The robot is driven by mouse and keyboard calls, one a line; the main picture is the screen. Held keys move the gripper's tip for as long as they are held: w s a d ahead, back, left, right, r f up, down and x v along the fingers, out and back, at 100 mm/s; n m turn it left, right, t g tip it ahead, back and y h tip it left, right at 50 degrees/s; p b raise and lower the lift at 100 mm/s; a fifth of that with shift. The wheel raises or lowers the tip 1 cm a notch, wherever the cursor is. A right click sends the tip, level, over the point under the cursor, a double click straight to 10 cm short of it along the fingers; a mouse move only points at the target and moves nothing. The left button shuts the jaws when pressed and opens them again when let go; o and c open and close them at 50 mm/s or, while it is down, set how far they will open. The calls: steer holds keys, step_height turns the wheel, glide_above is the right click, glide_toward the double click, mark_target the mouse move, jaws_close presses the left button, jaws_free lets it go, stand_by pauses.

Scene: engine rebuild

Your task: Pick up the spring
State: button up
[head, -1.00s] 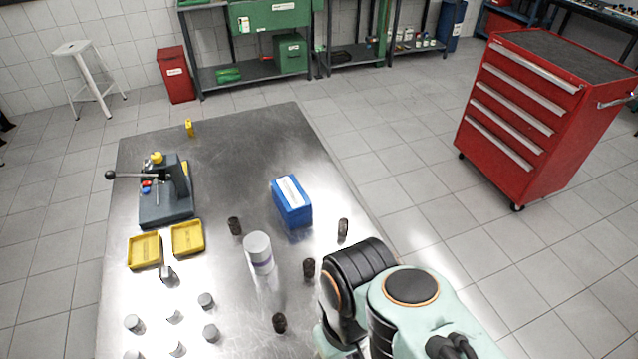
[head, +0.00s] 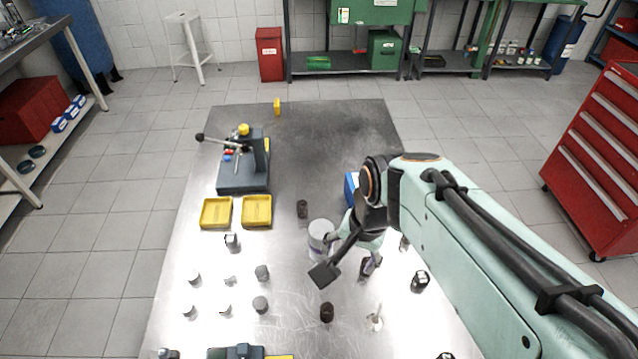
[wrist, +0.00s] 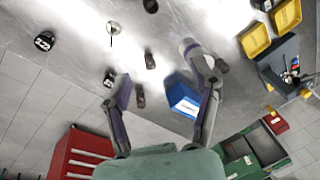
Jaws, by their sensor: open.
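Several small dark cylinders, which may be coiled springs, stand on the metal table (head: 300,145). They are too small to make out coils. In the head view, one dark cylinder (head: 302,209) is behind the white can, another (head: 326,312) is at the front, and another (head: 420,281) is to the right. My gripper (head: 348,266) is open above the table, beside the white can (head: 321,232). In the wrist view, a dark cylinder (wrist: 150,60) shows between the spread fingers (wrist: 157,66), apart from both. Another (wrist: 140,96) shows nearer the palm.
A blue box (head: 350,188) is partly hidden behind my arm. A shiny valve-like part (head: 375,318) stands at the front. Two yellow trays (head: 216,212), a lever press (head: 245,178) and several small grey parts (head: 262,272) occupy the left. The table's far end is mostly clear.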

steer(key=w+a+f+m+g, duration=0.1)
steer(key=w+f, duration=0.4)
steer(key=f, duration=0.2)
steer(key=g, duration=0.4)
glide_toward(324, 321)
steer(key=shift+y, duration=0.3)
steer(key=x, duration=0.7)
steer(key=shift+w+d+f, duration=0.25)
steer(key=shift+d, duration=0.1)
jaws_close()
